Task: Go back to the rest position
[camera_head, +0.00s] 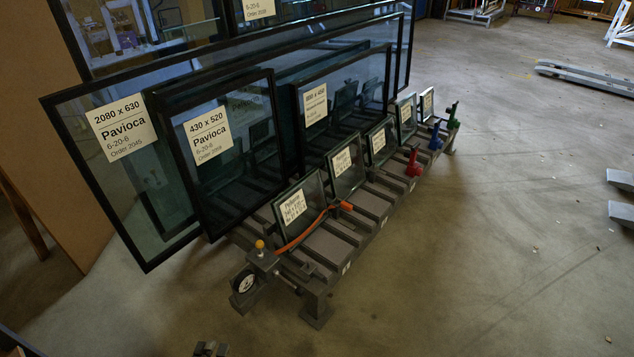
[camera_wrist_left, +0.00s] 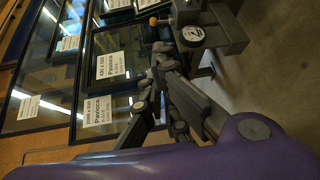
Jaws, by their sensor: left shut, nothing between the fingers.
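My left gripper (camera_head: 210,349) shows only as dark fingertips at the bottom edge of the head view. In the left wrist view the gripper (camera_wrist_left: 160,68) has its fingers together with nothing between them. It is apart from the glass rack (camera_head: 335,245), which stands beyond it. The rack bears several dark-framed panes, such as the front pane labelled 430 x 520 (camera_head: 225,180), and a row of small labelled panes. My right gripper is in neither view.
A gauge (camera_head: 243,284) and a yellow knob (camera_head: 260,244) sit at the rack's near end. An orange handle (camera_head: 300,237) and a red clamp (camera_head: 413,163) are on the rack. A brown panel (camera_head: 45,120) stands at the left. The floor at the right is mostly clear.

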